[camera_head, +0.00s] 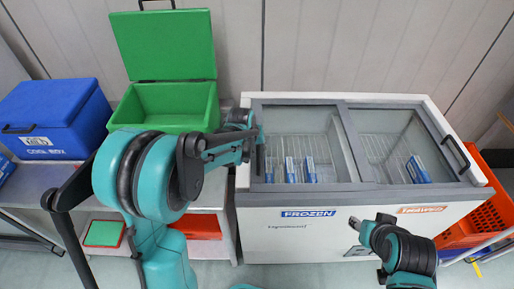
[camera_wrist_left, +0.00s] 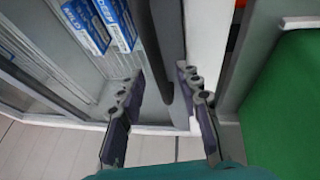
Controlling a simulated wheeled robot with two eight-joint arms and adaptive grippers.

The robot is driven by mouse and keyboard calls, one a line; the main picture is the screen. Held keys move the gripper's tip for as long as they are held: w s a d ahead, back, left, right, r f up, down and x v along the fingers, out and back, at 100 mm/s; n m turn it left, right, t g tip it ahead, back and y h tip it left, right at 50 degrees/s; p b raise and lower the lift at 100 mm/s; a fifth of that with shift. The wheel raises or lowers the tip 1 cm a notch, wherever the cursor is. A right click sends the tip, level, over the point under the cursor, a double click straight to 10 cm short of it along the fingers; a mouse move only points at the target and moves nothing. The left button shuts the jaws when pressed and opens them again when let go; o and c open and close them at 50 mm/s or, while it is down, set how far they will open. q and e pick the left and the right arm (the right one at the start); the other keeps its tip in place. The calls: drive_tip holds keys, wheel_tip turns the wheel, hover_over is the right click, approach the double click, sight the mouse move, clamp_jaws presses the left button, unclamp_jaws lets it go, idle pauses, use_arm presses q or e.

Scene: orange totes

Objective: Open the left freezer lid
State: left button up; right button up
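The white chest freezer (camera_head: 300,218) stands at the right with two glass lids. The left freezer lid (camera_head: 325,130) is closed, and blue-and-white boxes show through its glass. My left gripper (camera_head: 257,143) is at this lid's left edge, partly hidden by its own arm. In the left wrist view my left gripper (camera_wrist_left: 160,105) is open. Its fingers are apart, with a dark handle bar (camera_wrist_left: 160,60) running between them; I cannot tell whether they touch it.
The right freezer lid (camera_head: 395,150) is closed, with a dark handle (camera_head: 455,155) at its right edge. A green box (camera_head: 165,105) with its lid up and a blue cool box (camera_head: 55,118) stand on a bench at the left. Orange crates (camera_head: 485,215) stand right of the freezer.

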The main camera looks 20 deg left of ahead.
use_arm(q)
clamp_jaws()
drive_tip(key=p, duration=0.2)
hover_over(346, 158)
drive_tip(key=shift+s, duration=0.15)
unclamp_jaws()
drive_tip(key=shift+a+r, duration=0.1)
drive_tip(key=v, duration=1.1)
drive_tip(key=shift+s+r, duration=0.2)
drive_tip(key=shift+r, duration=0.2)
